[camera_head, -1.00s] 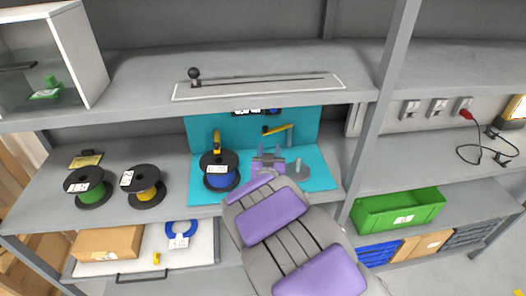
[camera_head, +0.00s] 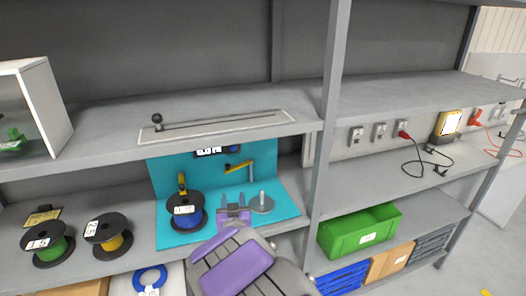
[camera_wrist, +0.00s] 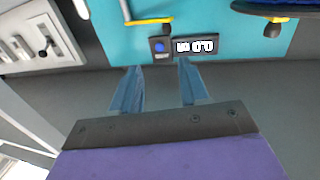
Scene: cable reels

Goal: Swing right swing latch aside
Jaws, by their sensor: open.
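The right swing latch (camera_head: 238,167) is a yellow lever on a grey post at the upper right of the teal panel. In the wrist view its yellow bar (camera_wrist: 152,20) lies across the top, near the grey post. My gripper (camera_head: 234,210) is open and empty, below the latch in the head view, between the blue reel and the bare spindle. In the wrist view its two blue-grey fingers (camera_wrist: 160,78) stand apart, with the latch beyond their tips and not touching.
A blue reel (camera_head: 185,211) sits left, below the upright left yellow latch (camera_head: 182,183). A small display box (camera_wrist: 183,47) lies near the fingertips' line in the wrist view. A shelf (camera_head: 225,122) overhangs the panel.

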